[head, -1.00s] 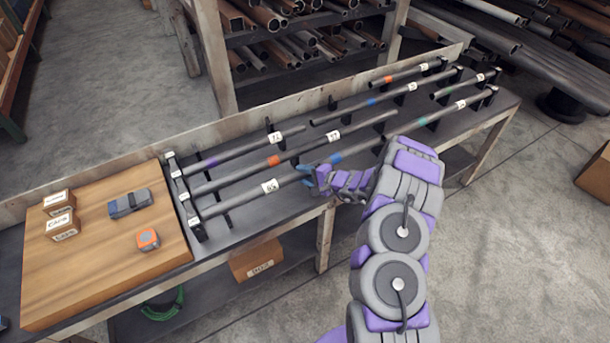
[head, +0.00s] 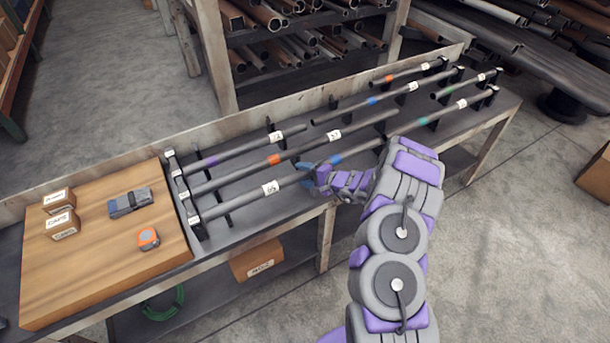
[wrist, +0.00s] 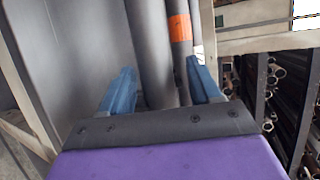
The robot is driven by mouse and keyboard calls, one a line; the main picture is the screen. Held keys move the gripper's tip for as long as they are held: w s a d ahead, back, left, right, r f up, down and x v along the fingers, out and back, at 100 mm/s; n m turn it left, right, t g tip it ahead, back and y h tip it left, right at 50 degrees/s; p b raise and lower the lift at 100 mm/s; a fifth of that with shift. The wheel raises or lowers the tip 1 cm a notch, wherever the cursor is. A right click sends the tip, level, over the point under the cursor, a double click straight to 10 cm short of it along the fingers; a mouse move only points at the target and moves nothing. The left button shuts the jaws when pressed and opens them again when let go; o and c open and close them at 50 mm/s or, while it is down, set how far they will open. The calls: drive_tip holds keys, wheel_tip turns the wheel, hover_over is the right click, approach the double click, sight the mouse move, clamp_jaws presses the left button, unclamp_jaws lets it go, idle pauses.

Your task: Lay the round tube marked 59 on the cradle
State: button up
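Several grey round tubes with white number tags lie on black supports along the bench. The front left tube (head: 235,202) has a tag (head: 270,187) whose digits are too small to read surely, and a blue band. I cannot tell for certain which tube is 59 or which support is the cradle. My gripper (head: 306,174) is at the front left tube, between its tag and blue band. In the wrist view the blue fingers of my gripper (wrist: 160,88) are apart, with a grey tube (wrist: 150,45) between them. Contact with the tube is not clear.
An orange-banded tube (head: 225,180) runs close behind the front one; its band also shows in the wrist view (wrist: 180,28). A wooden board (head: 95,290) on the left carries small boxes (head: 60,223), a grey tool (head: 129,202) and an orange tape measure (head: 147,239).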

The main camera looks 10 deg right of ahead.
drive_tip(key=shift+o, duration=0.4)
drive_tip(key=p+v, duration=0.3)
drive_tip(key=v, duration=1.4)
drive_tip(key=shift+d, duration=0.15)
